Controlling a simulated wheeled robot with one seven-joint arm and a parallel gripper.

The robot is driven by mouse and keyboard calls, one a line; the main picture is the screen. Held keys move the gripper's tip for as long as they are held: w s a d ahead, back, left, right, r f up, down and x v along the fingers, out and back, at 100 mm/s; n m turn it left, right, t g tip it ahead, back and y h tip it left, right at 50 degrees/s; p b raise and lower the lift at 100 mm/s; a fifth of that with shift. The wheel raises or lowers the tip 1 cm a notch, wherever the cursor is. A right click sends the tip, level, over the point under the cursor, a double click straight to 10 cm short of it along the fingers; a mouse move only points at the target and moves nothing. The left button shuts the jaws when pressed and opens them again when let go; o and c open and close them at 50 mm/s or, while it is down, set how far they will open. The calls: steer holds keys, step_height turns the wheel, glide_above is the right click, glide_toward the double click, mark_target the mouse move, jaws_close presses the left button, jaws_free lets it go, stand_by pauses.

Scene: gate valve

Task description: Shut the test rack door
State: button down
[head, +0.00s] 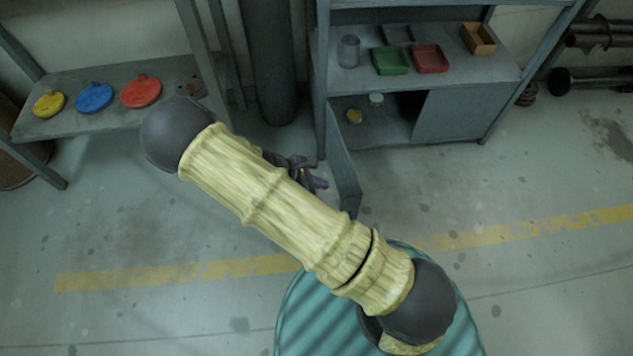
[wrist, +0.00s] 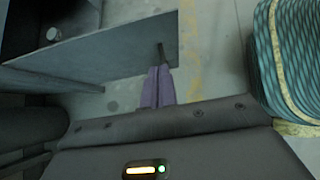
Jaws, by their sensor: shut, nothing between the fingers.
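The test rack (head: 425,70) is a grey metal shelf unit with a lower cupboard. Its door (head: 344,165) stands open, swung out from the cupboard's left side toward me. In the wrist view the door (wrist: 95,52) fills the upper left, with a dark handle (wrist: 161,53) near its free edge. My gripper (head: 319,183) is left of the door, on its outer side, partly hidden behind my arm. In the wrist view the purple fingers of my gripper (wrist: 157,85) are shut and empty, with tips close to the handle. I cannot tell if they touch the door.
Green and red trays (head: 390,60) and a glass jar (head: 348,51) sit on the shelf above. A bench (head: 65,125) with coloured discs is at left. The floor before the rack looks clear.

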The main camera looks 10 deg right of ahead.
mark_target(356, 186)
steer(key=b+x, duration=0.1)
steer(key=x, duration=0.1)
steer(key=b+x, duration=0.1)
steer(key=x, duration=0.2)
steer(key=d+r+b+x, duration=0.1)
steer(key=b+x, duration=0.1)
steer(key=x, duration=0.1)
steer(key=shift+w+d, duration=0.1)
steer(key=shift+d, duration=0.1)
steer(key=shift+w+d+r, duration=0.1)
steer(key=shift+d+r, duration=0.1)
steer(key=shift+d, duration=0.4)
steer(key=shift+w+d, duration=0.1)
